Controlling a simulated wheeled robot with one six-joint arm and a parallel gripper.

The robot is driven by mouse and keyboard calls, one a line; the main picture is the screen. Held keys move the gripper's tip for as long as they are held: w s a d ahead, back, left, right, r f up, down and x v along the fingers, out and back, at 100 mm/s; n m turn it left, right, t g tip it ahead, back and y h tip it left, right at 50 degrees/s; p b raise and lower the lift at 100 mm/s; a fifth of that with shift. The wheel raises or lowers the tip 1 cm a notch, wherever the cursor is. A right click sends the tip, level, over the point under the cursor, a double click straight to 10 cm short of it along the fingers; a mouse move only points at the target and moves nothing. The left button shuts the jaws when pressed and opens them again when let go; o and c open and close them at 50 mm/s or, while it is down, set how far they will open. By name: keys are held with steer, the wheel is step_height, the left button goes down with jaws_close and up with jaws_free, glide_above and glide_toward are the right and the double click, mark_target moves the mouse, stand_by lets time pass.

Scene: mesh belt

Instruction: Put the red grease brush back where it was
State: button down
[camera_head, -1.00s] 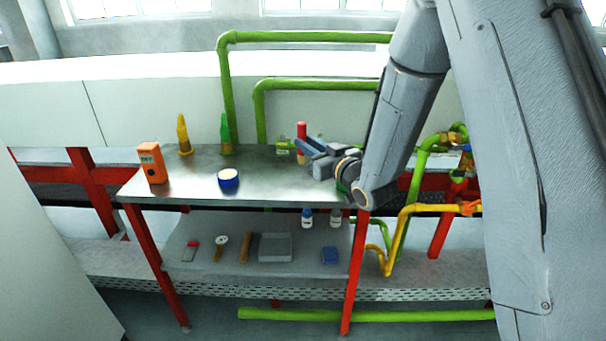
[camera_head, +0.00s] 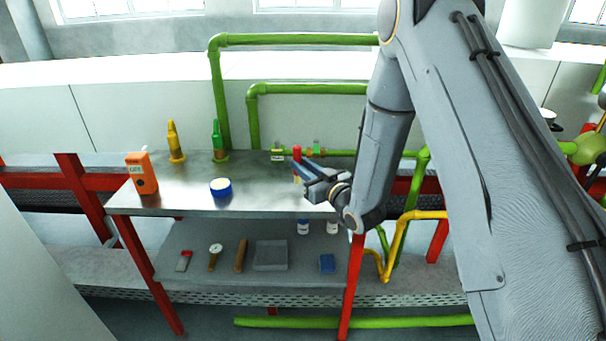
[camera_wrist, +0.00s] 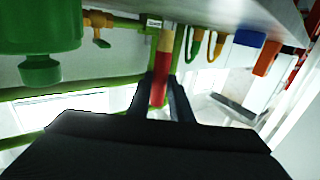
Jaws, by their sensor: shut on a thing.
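My gripper (camera_head: 306,172) is shut on the red grease brush (camera_head: 297,152) near the right end of the grey metal table top (camera_head: 200,195). The brush stands roughly upright in the jaws, its red end up. In the wrist view, which is turned upside down, the red and tan brush (camera_wrist: 158,92) sits between the two dark fingers (camera_wrist: 166,92). The tan part reaches toward the table top. I cannot tell whether its lower end touches the table, as my gripper hides it in the head view.
Green pipes (camera_head: 290,39) run behind. The lower shelf (camera_head: 210,276) holds several small things.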

steer(key=shift+f, duration=1.4)
steer(key=shift+f, duration=0.15)
steer(key=c, duration=1.6)
jaws_free()
steer(key=shift+r, duration=0.2)
steer(key=b+v, duration=0.2)
steer(key=v, duration=1)
steer(key=shift+s+a, duration=0.1)
